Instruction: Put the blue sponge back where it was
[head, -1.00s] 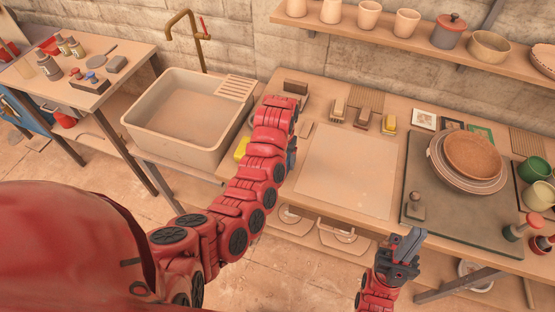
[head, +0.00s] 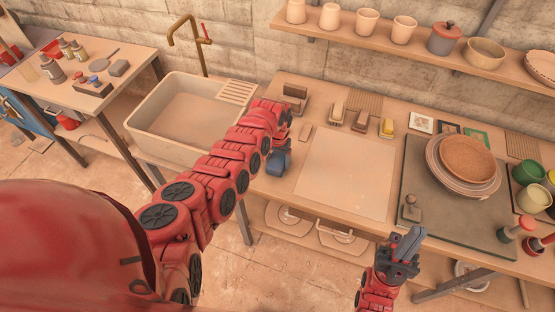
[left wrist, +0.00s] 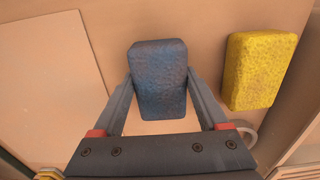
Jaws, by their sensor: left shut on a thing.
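The blue sponge (left wrist: 160,75) is between the two fingers of my left gripper (left wrist: 163,95) in the left wrist view, and the gripper is shut on it. In the head view my left gripper (head: 279,162) is over the counter, left of the pale square board (head: 345,172). The sponge is hard to tell from the gripper there. A yellow sponge (left wrist: 258,70) lies on the counter to the right of the blue one in the left wrist view, apart from it. My right gripper (head: 407,243) is empty, its fingers together, near the counter's front edge.
The sink basin (head: 182,115) is left of the counter. Several brushes (head: 361,121) and blocks stand behind the board. A dark green mat (head: 455,215) with stacked plates (head: 465,165) is on the right. Bare counter shows around the blue sponge.

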